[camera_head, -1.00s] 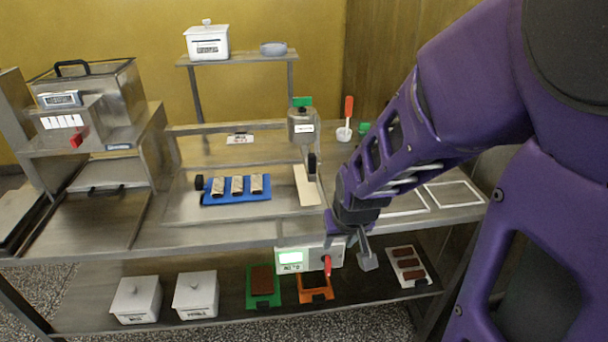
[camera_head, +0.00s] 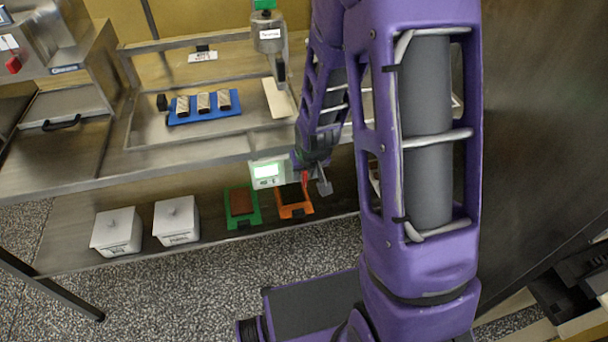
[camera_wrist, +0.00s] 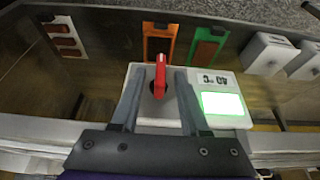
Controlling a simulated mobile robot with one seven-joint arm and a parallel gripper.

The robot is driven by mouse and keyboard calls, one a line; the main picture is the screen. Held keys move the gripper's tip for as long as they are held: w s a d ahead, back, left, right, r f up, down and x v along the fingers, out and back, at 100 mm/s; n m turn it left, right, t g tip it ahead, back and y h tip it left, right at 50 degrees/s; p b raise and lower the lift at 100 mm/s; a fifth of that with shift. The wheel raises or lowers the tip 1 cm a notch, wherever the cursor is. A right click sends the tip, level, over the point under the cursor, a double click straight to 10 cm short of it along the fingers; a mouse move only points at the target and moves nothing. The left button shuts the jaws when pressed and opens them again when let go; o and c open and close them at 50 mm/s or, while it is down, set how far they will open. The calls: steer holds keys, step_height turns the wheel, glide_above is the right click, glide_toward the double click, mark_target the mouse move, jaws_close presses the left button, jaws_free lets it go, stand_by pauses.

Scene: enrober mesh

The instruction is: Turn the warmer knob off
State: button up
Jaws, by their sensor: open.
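The warmer's control box (camera_head: 266,172) is a white panel with a lit green display, on the front edge of the table. Its red knob (camera_head: 304,180) is at the right end of the box, partly hidden by my gripper (camera_head: 314,184). In the wrist view the control box (camera_wrist: 220,116) shows its green display, and the red knob (camera_wrist: 160,76) stands up from a dark round base. My gripper (camera_wrist: 157,82) is open, with one finger on each side of the red knob. A gap shows between each finger and the knob.
On the lower shelf are two white lidded boxes (camera_head: 117,231), a green tray (camera_head: 242,208) with a brown block and an orange tray (camera_head: 294,202). Above, a blue tray (camera_head: 205,108) holds three wrapped bars. The floor in front is clear.

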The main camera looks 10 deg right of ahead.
steer(key=shift+w+f, duration=0.2)
steer(key=shift+f, duration=0.4)
jaws_close()
